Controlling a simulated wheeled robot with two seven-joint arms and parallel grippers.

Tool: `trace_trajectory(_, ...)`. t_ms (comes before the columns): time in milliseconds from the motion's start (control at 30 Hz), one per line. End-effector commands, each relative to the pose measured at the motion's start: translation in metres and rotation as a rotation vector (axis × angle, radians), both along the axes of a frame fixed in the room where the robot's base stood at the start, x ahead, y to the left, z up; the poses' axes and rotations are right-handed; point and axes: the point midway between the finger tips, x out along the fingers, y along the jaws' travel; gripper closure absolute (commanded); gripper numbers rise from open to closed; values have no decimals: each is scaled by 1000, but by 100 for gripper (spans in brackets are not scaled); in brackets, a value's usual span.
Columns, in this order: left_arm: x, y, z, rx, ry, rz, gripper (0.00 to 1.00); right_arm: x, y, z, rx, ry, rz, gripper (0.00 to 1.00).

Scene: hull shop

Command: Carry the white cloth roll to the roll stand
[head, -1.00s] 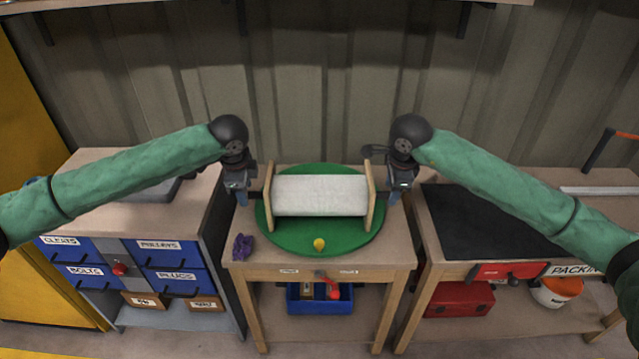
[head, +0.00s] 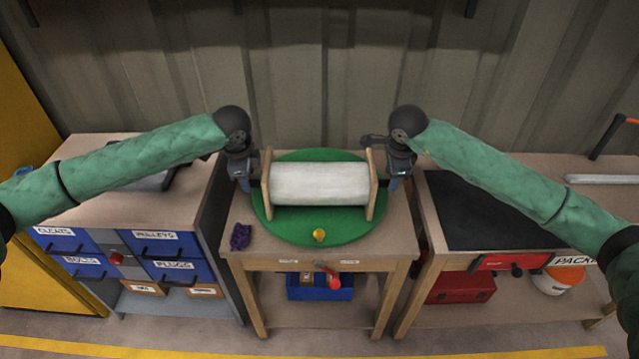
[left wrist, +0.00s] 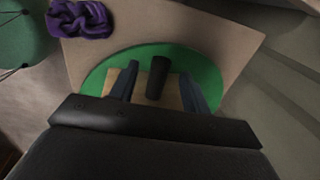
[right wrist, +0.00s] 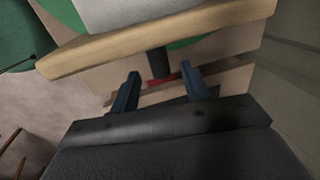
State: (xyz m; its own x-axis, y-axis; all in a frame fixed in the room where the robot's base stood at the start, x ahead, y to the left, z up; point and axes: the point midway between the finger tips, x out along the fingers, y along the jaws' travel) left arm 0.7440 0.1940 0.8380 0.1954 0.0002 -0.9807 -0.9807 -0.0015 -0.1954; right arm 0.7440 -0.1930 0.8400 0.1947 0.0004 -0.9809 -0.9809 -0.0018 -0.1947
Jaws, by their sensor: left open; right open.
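The white cloth roll (head: 320,184) lies level between two upright wooden end boards on a round green mat (head: 320,236) on the middle table. A dark stub sticks out past each end board. My left gripper (head: 247,184) is at the roll's left end, open; in the left wrist view its blue fingers (left wrist: 158,78) stand either side of a dark stub (left wrist: 157,77). My right gripper (head: 393,184) is at the right end, open; in the right wrist view the right dark stub (right wrist: 158,62) shows beyond and between its fingertips. I cannot pick out a separate roll stand.
A purple cloth (head: 240,236) and a small yellow thing (head: 319,235) lie near the table's front. Blue-drawer cabinet (head: 165,251) stands left. A bench with a black mat (head: 490,215) stands right. A blue bin (head: 319,289) is on the shelf below. Wall close behind.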

Motion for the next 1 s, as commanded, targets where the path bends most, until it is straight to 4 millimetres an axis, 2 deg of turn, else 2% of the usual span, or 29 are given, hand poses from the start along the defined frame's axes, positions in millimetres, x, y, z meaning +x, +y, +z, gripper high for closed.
trace_trajectory(100, 3, 0, -16, 1, 2, 0, 53, 3, 0, -16, 0, 1, -1, 53)
trace_trajectory(300, 7, 0, -33, 0, 0, 0, 53, 7, 0, -33, 0, 0, -1, 53)
trace_trajectory(700, 8, 0, -38, 0, 0, 0, 53, 8, 0, -38, 0, -1, -1, 53)
trace_trajectory(933, 8, 0, -38, 0, 0, 0, 98, 8, 0, -37, 0, -1, -1, 98)
trace_trajectory(1000, 8, 0, -38, 0, 0, 0, 100, 8, 0, -37, 0, -1, -1, 100)
